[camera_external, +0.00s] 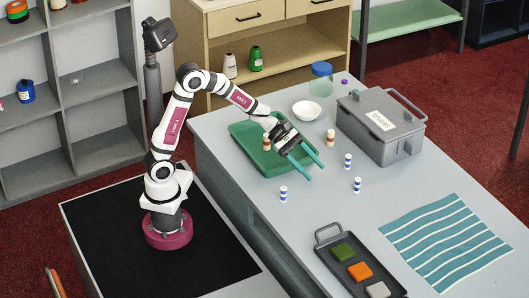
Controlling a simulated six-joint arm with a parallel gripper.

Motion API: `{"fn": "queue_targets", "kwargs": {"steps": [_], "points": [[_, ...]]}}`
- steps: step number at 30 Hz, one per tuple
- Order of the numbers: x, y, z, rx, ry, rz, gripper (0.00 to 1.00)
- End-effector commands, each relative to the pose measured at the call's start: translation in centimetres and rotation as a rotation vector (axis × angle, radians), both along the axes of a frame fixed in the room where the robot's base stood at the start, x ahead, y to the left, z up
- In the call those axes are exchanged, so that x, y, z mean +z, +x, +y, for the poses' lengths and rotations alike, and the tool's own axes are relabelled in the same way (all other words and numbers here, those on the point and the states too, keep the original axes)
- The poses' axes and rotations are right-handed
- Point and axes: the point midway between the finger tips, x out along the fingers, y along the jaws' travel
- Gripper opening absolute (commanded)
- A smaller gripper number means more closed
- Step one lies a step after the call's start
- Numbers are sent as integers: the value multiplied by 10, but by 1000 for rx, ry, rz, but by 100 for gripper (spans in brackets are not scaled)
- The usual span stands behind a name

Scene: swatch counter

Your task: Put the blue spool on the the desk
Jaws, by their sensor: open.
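Several small blue-and-white spools stand upright on the grey desk (222,128). One spool (283,193) is at the near left, another spool (347,161) is right of my gripper, and a third spool (357,185) is nearer the front. My gripper (315,171) has teal fingers spread apart, with nothing visible between them. It is over the right side of the green tray (249,128), pointing down and right, between the left spool and the two right ones. Its exact height above the desk is hard to tell.
A brown-and-white spool (331,138) stands behind my gripper; another brown one (266,143) is at the green tray. A white bowl (307,110), blue-lidded jar (321,78) and grey case (381,125) stand behind. A dark swatch tray (327,257) and striped cloth (445,240) lie in front.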

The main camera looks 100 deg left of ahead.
Motion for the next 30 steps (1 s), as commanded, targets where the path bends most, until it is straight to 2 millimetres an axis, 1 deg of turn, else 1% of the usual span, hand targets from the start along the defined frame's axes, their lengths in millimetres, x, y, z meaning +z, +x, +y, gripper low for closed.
{"fn": "queue_targets", "kwargs": {"steps": [1,2,3,4,5,6,7,8,9,10,12,13,15,26,28,29,30], "points": [[9,-26,-65,-294,185,-14,52],[9,-51,-101,-500,313,-25,52],[5,-92,-140,-786,489,-48,52],[0,-127,-160,-1012,622,-70,52],[-5,-164,-172,-1241,756,-94,52],[-13,-207,-175,-1530,922,-125,52],[-18,-234,-169,-1724,1030,-144,52],[-21,-255,-160,-1896,1124,-158,52],[-24,-276,-146,-2092,1227,-168,52],[-24,-287,-135,-2213,1291,-170,52],[-24,-301,-115,-2412,1390,-167,54],[-23,-304,-109,-2463,1416,-162,59],[-22,-307,-102,-2527,1446,-156,59],[-21,-305,-101,-2522,1449,-150,59],[-10,-286,-99,-2468,1460,-126,59],[-2,-270,-97,-2421,1470,-106,59],[13,-240,-90,-2336,1486,-69,59]]}}
